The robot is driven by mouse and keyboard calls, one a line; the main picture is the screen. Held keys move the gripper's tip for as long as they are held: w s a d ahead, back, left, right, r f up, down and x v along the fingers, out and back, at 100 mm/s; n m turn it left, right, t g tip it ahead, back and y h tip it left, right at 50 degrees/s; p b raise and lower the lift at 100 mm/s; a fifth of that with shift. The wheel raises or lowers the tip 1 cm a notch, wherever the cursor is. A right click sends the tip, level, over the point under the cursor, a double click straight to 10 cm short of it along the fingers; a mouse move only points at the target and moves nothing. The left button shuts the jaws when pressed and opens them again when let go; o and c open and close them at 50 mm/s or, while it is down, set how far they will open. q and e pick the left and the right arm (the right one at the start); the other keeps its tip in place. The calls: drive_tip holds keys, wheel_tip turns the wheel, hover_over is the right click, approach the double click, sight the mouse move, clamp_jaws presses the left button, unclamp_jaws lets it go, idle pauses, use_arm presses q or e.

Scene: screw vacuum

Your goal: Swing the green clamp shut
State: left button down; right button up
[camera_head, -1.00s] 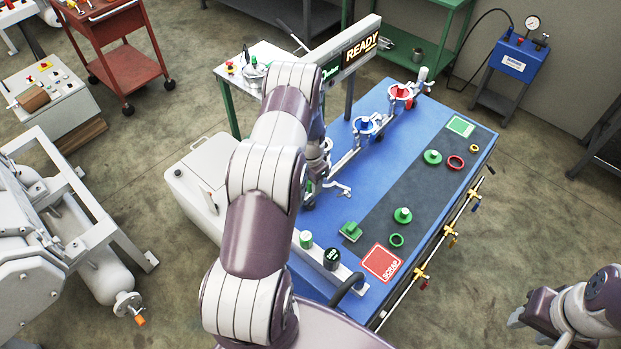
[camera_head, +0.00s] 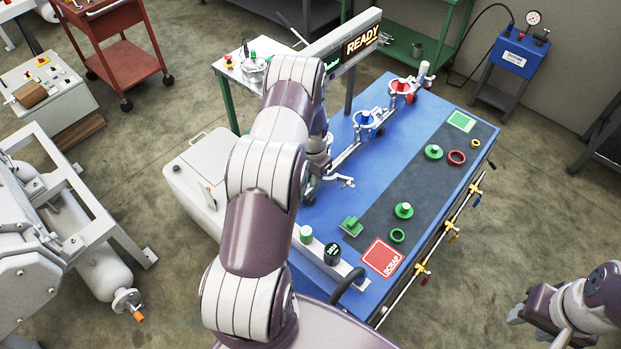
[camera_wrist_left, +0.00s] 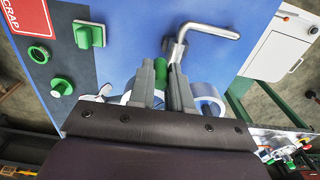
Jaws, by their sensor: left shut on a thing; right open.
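The green clamp is at the near end of the rail on the blue table (camera_head: 375,110), mostly hidden behind my left arm in the head view. Its bent metal handle (camera_head: 342,181) shows just right of the arm and also in the left wrist view (camera_wrist_left: 208,31). My left gripper (camera_wrist_left: 168,72) is shut, with a green part of the clamp (camera_wrist_left: 160,70) between its fingers. A pale ring (camera_wrist_left: 205,97) lies behind the fingers, partly covered. My right gripper (camera_head: 533,318) is open and empty at the lower right, away from the table.
The blue clamp (camera_head: 367,122) and red clamp (camera_head: 402,88) stand farther along the rail. A red SCRAP pad (camera_head: 381,257) is at the near edge. The READY sign (camera_head: 361,41) overhangs the back.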

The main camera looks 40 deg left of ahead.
sight(331, 181)
use_arm(q)
drive_tip(key=shift+w+d+n+b, duration=0.35)
drive_tip(key=shift+n+b, duration=0.35)
drive_tip(key=shift+n, duration=0.25)
drive_tip(key=shift+w+d+n+b, duration=0.25)
drive_tip(key=shift+n+b, duration=0.4)
drive_tip(key=shift+n, duration=0.35)
drive_tip(key=shift+w+d+n+b, duration=0.25)
drive_tip(key=shift+w+n+b, duration=0.15)
drive_tip(key=shift+n+b, duration=0.45)
drive_tip(key=c, duration=1.1)
unclamp_jaws()
drive_tip(key=shift+o, duration=0.2)
